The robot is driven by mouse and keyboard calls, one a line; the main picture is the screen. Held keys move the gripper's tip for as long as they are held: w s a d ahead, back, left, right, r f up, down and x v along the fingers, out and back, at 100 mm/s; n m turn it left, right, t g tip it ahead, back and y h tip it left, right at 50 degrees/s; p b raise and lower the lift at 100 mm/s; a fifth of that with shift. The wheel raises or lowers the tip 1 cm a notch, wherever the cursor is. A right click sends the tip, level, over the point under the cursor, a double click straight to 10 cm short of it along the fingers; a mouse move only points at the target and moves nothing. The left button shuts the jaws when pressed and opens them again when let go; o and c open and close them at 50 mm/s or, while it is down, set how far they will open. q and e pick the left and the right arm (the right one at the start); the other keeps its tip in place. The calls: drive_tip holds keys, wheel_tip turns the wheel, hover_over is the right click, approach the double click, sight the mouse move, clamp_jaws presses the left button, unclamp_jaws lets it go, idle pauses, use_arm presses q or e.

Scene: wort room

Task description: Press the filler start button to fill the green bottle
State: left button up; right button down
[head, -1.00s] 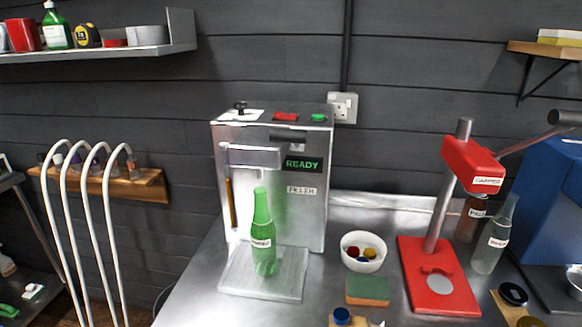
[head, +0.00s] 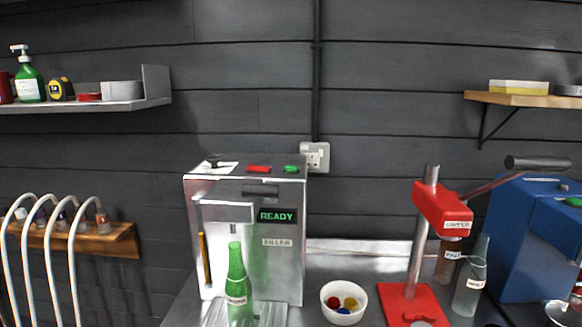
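The filler (head: 285,222) is a steel box on the metal bench. Its dark display (head: 277,216) reads READY in green. On its top are a green button (head: 292,169), a red button (head: 259,169) and a black knob (head: 213,160); the head view shows no writing on the buttons. The green bottle (head: 237,285) stands upright on the filler's base plate (head: 213,312), under the filler's front arm (head: 227,211). Neither of my grippers shows in the head view.
A white bowl (head: 343,315) of coloured caps stands right of the filler. Further right are the red capper (head: 443,207), clear and brown bottles (head: 470,290), and a blue machine (head: 532,238). White hoses (head: 50,260) hang at left. Shelves jut from the wall on both sides.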

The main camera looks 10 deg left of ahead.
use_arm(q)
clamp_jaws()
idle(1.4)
